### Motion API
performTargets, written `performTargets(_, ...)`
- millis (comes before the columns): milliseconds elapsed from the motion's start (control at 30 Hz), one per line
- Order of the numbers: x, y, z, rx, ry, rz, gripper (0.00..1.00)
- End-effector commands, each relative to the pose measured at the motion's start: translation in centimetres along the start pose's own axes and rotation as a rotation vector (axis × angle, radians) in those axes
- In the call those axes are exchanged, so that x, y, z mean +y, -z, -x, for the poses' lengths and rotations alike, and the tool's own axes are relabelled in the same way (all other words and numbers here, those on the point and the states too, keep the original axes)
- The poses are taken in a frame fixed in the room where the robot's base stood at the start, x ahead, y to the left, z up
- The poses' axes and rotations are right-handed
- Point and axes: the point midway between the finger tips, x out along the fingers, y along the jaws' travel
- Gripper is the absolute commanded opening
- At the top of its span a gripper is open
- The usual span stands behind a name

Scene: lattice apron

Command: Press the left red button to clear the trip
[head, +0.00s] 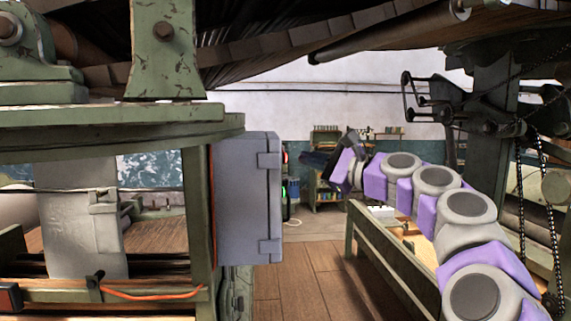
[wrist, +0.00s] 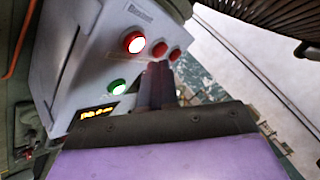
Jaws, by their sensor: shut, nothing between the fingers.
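The grey control box (head: 248,198) is fixed to a green post left of centre in the head view; its button face is hidden there. In the wrist view the box (wrist: 75,65) is tilted and shows a row of three red buttons. The left red button (wrist: 134,41) looks lit, with a bright centre. The middle red button (wrist: 159,48) and right red button (wrist: 174,54) sit beside it. A green button (wrist: 118,87) is below the row. My gripper (wrist: 158,68) is shut and empty, its tips below the middle and right red buttons; contact cannot be told. It also shows beyond the box in the head view (head: 318,159).
An amber display (wrist: 92,112) sits below the green button. Green machine framing (head: 200,220) stands at left, with an orange cable (head: 155,296). A low wooden rail (head: 385,255) and hanging chains (head: 520,190) are at right. Open floor (head: 305,275) lies between.

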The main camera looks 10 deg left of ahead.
Motion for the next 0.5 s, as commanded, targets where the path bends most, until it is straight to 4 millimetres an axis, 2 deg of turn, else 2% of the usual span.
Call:
performTargets(167,0.62,-0.52,-1.01,0.002,-0.004,0.005,0.0)
performTargets(500,0.64,-0.48,-1.03,0.003,-0.004,0.004,0.0)
